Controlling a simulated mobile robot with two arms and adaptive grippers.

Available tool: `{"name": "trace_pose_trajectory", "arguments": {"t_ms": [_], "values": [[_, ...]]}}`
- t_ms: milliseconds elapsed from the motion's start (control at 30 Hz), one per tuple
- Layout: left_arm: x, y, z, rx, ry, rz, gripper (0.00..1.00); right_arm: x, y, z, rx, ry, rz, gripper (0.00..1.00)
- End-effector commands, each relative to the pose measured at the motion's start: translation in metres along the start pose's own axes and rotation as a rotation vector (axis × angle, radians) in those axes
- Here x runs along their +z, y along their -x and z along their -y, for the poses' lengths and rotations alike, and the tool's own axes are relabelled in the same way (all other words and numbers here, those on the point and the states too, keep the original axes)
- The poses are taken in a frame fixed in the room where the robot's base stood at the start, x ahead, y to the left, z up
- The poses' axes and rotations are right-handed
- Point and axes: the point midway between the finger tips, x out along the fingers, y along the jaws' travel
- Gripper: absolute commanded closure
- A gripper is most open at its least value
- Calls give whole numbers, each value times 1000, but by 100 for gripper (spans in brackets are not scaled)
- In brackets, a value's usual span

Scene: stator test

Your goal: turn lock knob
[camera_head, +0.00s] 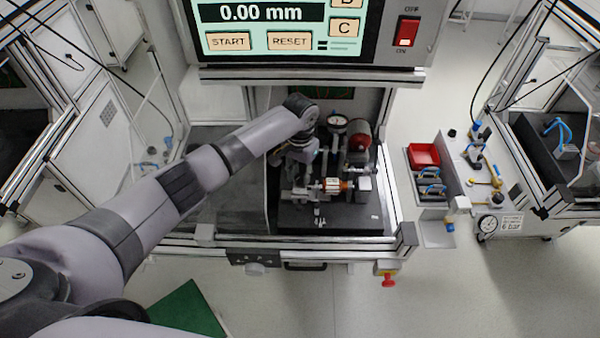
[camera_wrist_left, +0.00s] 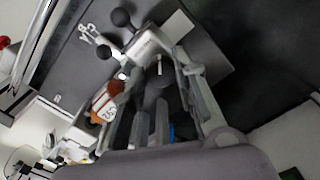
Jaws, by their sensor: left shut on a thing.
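My left arm reaches into the test station, and its gripper (camera_head: 299,172) points down at the left part of the fixture (camera_head: 345,218). In the left wrist view the fingers (camera_wrist_left: 165,95) are closed in around a dark round part, which looks like the lock knob (camera_wrist_left: 157,92); the fingers hide much of it. A short pale line shows by this part. The stator (camera_head: 335,185), with copper-orange windings and a white label, sits to the right of the gripper; it also shows in the left wrist view (camera_wrist_left: 104,106). My right gripper is not in view.
A display panel (camera_head: 285,28) with START and RESET buttons hangs above the station. A dial gauge (camera_head: 337,123) and a red round part (camera_head: 358,134) stand behind the stator. Black ball handles (camera_wrist_left: 121,17) are near the fingers. A side bench with a red tray (camera_head: 424,155) stands right.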

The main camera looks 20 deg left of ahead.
Motion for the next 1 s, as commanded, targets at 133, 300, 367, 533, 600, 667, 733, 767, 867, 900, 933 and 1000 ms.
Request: {"name": "trace_pose_trajectory", "arguments": {"t_ms": [133,300,367,533,600,667,733,767,867,900,933,1000], "values": [[0,0,0,0,0,0,66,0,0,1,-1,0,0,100],[0,0,0,0,0,0,55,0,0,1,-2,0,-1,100],[0,0,0,0,1,0,53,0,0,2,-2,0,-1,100],[0,0,0,0,1,0,53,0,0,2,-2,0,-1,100],[0,0,0,0,1,0,53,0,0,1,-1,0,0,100],[0,3,0,0,1,-1,53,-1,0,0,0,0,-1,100],[-1,9,0,0,0,-2,53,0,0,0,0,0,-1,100],[-1,12,0,0,0,-2,53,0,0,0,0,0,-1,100],[-1,30,1,0,0,-4,53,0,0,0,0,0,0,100],[-1,39,0,0,0,-5,53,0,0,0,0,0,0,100],[-2,45,0,0,0,-5,53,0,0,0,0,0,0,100],[-1,61,0,0,0,-5,53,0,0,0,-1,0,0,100]]}}
